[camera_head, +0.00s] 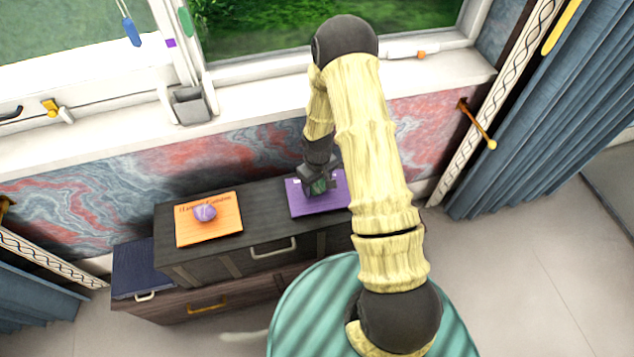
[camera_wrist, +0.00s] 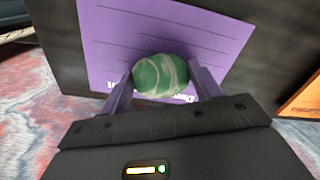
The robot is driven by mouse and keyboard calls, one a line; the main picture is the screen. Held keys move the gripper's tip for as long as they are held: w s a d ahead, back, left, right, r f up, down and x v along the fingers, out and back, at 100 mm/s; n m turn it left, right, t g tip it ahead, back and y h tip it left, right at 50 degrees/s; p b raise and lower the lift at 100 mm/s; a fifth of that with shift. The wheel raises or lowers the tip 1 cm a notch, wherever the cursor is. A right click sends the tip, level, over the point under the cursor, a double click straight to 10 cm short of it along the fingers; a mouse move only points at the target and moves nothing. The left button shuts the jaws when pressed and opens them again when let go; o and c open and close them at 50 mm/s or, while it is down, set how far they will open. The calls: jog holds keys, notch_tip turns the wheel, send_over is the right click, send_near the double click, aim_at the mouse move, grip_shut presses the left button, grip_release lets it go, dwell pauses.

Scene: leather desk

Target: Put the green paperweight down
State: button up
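The green paperweight (camera_wrist: 160,75), marbled with pale streaks, sits between the two fingers of my gripper (camera_wrist: 162,88) in the wrist view. The fingers touch or nearly touch its left and right sides. Behind it is a purple sheet (camera_wrist: 200,30) with printed lines and partly hidden lettering. In the head view, my gripper (camera_head: 319,184) is low over the purple sheet (camera_head: 305,205) on the dark cabinet top, with a bit of the green paperweight (camera_head: 319,187) showing. Whether the paperweight rests on the sheet or hangs just above it, I cannot tell.
An orange sheet (camera_head: 222,232) with a purple paperweight (camera_head: 205,212) on it lies to the left on the dark cabinet (camera_head: 262,222). The cabinet top between the sheets is clear. A window sill (camera_head: 250,118) and marbled wall run behind. A blue curtain (camera_head: 540,120) hangs right.

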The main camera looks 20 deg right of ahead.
aim_at(317, 183)
jog(key=o, duration=0.3)
jog(key=shift+s+r, duration=0.1)
notch_tip(317, 183, up, 12)
jog(key=b, duration=0.1)
dwell(0.5)
dwell(0.4)
jog(key=s+r+m+t, duration=0.2)
jog(key=s+r+m, duration=0.2)
jog(key=s+r, duration=1)
jog(key=shift+s+t, duration=0.3)
jog(key=shift+s, duration=0.15)
